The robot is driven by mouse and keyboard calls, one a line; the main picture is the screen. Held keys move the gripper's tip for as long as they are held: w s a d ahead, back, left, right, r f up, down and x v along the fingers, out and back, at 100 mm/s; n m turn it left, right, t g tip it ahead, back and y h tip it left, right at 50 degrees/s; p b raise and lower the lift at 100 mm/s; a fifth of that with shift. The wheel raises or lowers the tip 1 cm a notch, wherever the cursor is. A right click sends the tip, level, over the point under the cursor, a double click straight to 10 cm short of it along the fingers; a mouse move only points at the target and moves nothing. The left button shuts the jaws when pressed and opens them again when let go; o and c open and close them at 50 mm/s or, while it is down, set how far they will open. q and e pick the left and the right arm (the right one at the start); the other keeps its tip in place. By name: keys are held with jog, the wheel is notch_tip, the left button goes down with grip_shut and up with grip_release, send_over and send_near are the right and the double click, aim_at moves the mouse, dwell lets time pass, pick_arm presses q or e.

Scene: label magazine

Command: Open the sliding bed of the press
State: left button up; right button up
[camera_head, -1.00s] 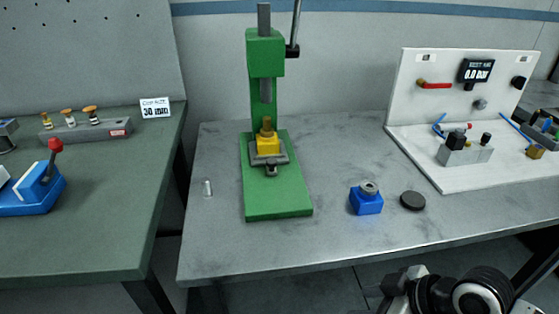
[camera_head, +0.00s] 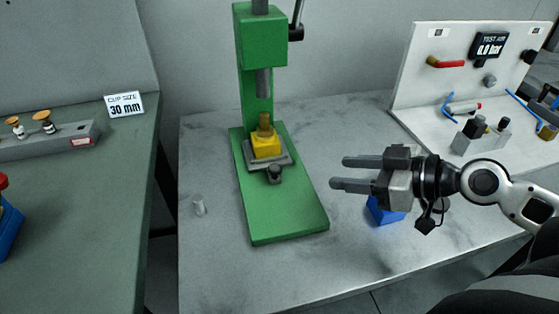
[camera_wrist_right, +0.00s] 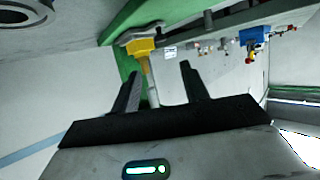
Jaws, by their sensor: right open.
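The green press (camera_head: 290,205) stands on the grey table, with its ram above the bed. The sliding bed (camera_head: 282,159) is a grey plate on the press base, with a dark knob (camera_head: 275,174) at its front. A yellow block (camera_head: 266,145) with a brass-coloured post sits on the bed; it also shows in the right wrist view (camera_wrist_right: 141,47). My right gripper (camera_head: 338,173) is open and empty, to the right of the press, apart from the bed and knob. Its two fingers (camera_wrist_right: 160,85) also show in the right wrist view. My left gripper is not in view.
A blue block (camera_head: 384,212) sits partly hidden behind my right gripper. A white test panel (camera_head: 430,90) with fittings is at the back right. A green-topped table (camera_head: 80,220) is at the left.

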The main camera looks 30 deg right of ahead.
aim_at(278, 169)
jog(key=p+x, duration=0.1)
jog(key=x, duration=1.3)
jog(key=shift+a, duration=0.2)
grip_shut()
